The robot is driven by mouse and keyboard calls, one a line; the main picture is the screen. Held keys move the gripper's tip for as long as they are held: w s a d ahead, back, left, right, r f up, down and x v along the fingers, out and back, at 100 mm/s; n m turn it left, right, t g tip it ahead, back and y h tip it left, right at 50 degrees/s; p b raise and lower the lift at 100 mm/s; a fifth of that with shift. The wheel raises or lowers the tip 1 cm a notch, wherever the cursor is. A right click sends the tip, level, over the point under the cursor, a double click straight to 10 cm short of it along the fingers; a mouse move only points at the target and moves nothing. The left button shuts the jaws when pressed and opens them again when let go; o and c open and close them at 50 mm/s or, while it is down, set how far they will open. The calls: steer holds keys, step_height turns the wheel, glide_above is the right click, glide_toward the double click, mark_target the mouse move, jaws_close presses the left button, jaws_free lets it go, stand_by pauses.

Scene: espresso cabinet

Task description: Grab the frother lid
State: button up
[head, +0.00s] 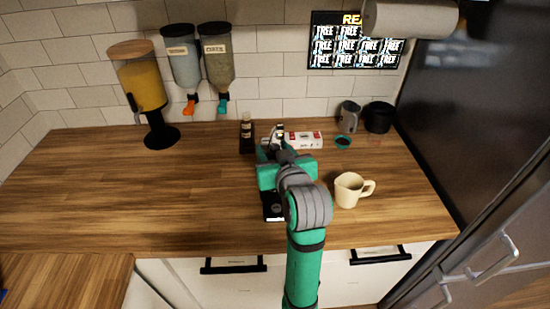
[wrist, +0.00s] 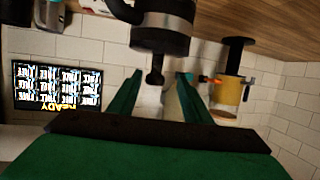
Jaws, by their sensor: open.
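In the wrist view, which is upside down, the frother (wrist: 175,5) shows at the top centre as a dark body with a silver band and a handle. Its black frother lid (wrist: 158,40) has a stem and round knob pointing down in the picture. My gripper (wrist: 159,80) is open, with one green finger on each side of the knob. I cannot tell whether either finger touches it. In the head view my gripper (head: 284,172) is over the middle of the counter, and my arm hides most of the frother there.
On the wooden counter (head: 150,200), a cream pitcher (head: 347,190) stands right of my arm. A dark bottle (head: 247,135) and a red-and-white box (head: 305,140) are behind it. A juice dispenser (head: 140,85) stands back left. The left counter is clear; a dark cabinet (head: 480,130) bounds the right.

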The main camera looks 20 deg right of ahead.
mark_target(273, 144)
steer(key=shift+d+x, duration=0.2)
steer(key=shift+x, duration=1.1)
steer(key=shift+d+x, duration=0.2)
steer(key=shift+x, duration=1.15)
jaws_close()
steer(key=shift+r, duration=0.2)
